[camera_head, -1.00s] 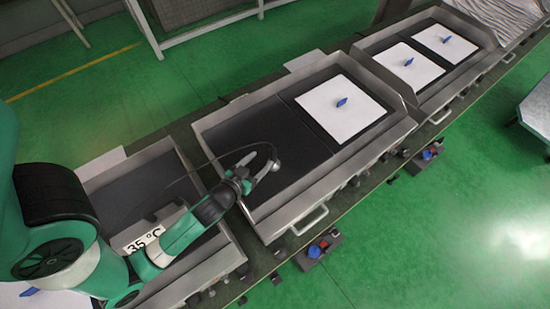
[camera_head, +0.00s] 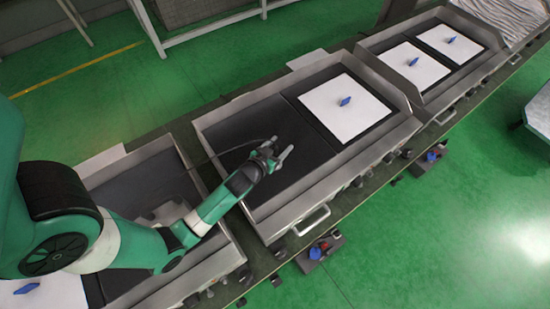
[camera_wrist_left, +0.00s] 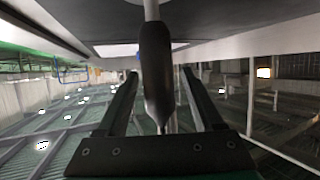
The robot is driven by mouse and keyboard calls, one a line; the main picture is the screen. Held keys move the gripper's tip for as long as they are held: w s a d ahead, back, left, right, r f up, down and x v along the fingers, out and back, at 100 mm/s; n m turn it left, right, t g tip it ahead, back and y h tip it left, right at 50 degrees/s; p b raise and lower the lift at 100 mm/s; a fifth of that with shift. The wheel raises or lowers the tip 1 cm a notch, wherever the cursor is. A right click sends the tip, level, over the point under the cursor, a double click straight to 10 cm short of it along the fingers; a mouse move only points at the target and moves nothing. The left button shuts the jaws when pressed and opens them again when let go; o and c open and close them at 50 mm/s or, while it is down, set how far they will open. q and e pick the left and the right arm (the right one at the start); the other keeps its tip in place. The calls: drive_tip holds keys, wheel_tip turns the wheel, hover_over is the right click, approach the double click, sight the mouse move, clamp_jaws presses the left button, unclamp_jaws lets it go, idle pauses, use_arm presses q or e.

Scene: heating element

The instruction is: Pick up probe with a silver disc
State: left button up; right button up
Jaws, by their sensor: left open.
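My left gripper (camera_head: 281,150) is open above the dark griddle plate (camera_head: 245,135) of the middle unit. In the left wrist view, a probe with a dark handle (camera_wrist_left: 156,75) and a thin silvery rod lies between the two fingers (camera_wrist_left: 160,105), with gaps on both sides. I see no silver disc on it. A thin dark cable (camera_head: 235,149) runs over the plate to the gripper in the head view, where the probe is too small to make out. My right gripper is not in view.
A white square plate with a blue tag (camera_head: 345,101) lies on the right half of the middle unit. Raised metal walls (camera_head: 398,92) edge this unit. Two more white plates with blue tags (camera_head: 414,62) lie on the unit beyond.

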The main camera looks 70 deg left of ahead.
use_arm(q)
clamp_jaws()
drive_tip(key=shift+r, duration=0.1)
idle(0.3)
drive_tip(key=shift+r+p, duration=0.3)
drive_tip(key=shift+r, duration=0.25)
drive_tip(key=s+d+r+p, duration=0.6)
drive_tip(key=d+r+p, duration=0.2)
drive_tip(key=d+r, duration=0.4)
drive_tip(key=shift+d, duration=0.3)
